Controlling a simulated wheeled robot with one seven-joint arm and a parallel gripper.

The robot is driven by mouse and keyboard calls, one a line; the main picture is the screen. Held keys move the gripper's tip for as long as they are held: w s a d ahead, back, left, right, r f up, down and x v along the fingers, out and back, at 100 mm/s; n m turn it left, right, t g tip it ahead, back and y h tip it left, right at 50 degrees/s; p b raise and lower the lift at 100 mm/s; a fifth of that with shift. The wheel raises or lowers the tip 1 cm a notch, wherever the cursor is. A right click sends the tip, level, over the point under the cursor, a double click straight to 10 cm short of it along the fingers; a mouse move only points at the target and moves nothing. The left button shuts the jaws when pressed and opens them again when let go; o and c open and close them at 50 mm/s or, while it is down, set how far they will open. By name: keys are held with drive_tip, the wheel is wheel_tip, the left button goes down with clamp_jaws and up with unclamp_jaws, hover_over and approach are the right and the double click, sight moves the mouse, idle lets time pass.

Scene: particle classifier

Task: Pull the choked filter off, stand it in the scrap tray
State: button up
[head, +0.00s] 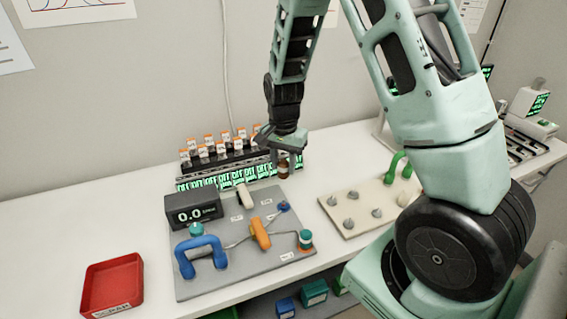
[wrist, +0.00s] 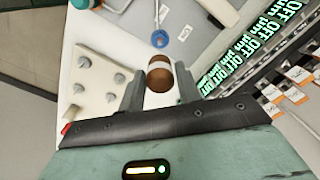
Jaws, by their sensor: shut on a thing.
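My gripper (head: 284,160) is shut on a small brown cylinder with a pale band, the filter (head: 283,172). In the wrist view the filter (wrist: 160,80) sits between the two fingers (wrist: 159,92). In the head view it hangs roughly upright below the fingers, in front of the row of OFF displays and apart from the blue fitting (head: 283,206) on the grey board. A red tray (head: 112,308), which looks like the scrap tray, lies at the left front of the bench. It looks empty; its label is too small to read.
The grey board (head: 215,285) carries a 0.0 display (head: 193,210), a blue handle (head: 200,253) and an orange valve handle (head: 260,233). A cream pegboard (head: 350,228) with grey pegs and a green handle (head: 397,166) lies right. White bench shows between tray and board.

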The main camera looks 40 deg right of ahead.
sight(284, 161)
drive_tip(key=shift+r+p, duration=1.2)
drive_tip(key=shift+r, duration=0.3)
drive_tip(key=shift+r, duration=0.1)
wheel_tip(284, 161, up, 3)
drive_tip(key=p, duration=0.2)
drive_tip(key=shift+p, duration=0.4)
